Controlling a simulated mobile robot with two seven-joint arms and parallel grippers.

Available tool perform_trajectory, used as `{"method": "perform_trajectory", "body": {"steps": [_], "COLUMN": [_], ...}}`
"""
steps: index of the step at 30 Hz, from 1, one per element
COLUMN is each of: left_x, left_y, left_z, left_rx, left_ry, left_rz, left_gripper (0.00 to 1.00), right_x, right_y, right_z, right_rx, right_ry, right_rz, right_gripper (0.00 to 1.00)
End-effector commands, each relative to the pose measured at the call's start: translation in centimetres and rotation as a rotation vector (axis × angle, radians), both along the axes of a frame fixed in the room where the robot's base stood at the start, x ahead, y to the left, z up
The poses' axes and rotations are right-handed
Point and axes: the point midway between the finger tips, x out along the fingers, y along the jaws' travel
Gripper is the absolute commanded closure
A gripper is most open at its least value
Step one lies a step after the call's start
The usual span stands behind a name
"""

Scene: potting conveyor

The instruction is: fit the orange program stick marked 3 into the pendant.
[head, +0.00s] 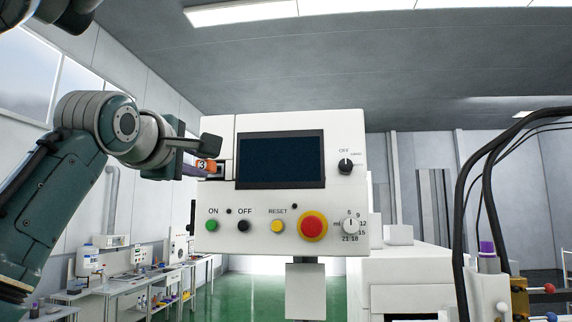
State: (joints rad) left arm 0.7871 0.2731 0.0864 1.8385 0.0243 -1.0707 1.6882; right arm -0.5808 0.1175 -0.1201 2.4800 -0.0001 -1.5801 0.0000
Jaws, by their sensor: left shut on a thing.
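The pendant (262,198) is a white upright panel in the middle of the head view, with a dark screen, buttons and dials. The orange program stick marked 3 (207,166) is at the panel's upper left edge, beside a recess left of the screen. My left gripper (204,160) is shut on the stick, and its dark fingers cover part of it. The stick's tip is too small and partly hidden, so I cannot tell whether it is inside the slot. My right gripper is not in view.
The pendant carries a red emergency knob (313,227), a yellow RESET button (278,227), a green ON button (212,226) and a selector dial (346,166). Black cables (464,200) hang at right. Benches (110,285) with equipment stand far off at left.

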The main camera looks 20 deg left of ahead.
Motion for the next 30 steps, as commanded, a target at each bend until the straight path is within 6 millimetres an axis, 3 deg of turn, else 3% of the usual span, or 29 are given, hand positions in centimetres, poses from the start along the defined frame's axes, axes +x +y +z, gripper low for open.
{"method": "perform_trajectory", "body": {"steps": [30], "left_x": [1.1], "left_y": [0.3], "left_z": [0.1], "left_rx": [-0.001], "left_ry": [-0.001], "left_rz": [0.000], "left_gripper": [1.00], "right_x": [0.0], "right_y": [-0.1], "right_z": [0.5], "right_rx": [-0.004], "right_ry": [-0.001], "right_rz": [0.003], "right_gripper": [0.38]}}
